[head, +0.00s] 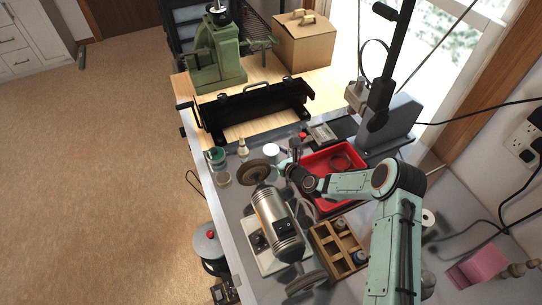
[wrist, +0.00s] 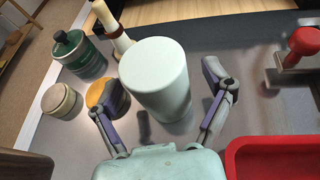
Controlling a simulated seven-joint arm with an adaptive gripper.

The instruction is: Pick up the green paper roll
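A pale, slightly green-tinted upright cylinder, which looks like the paper roll (wrist: 158,82), stands in the middle of the wrist view. In the head view the roll (head: 271,150) looks whitish, on the metal bench just beyond my gripper (head: 286,166). In the wrist view my gripper (wrist: 157,98) is open, one finger to the left and one to the right of the roll. No finger clearly touches it. The roll's lower part is partly hidden by its own top.
A dark green jar (wrist: 80,55), a round tin (wrist: 62,102), an orange-topped item (wrist: 115,97) and a cream bottle (wrist: 112,25) crowd the roll's left. A red tray (wrist: 275,157) lies at right. A bench grinder (head: 278,222) stands near my arm.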

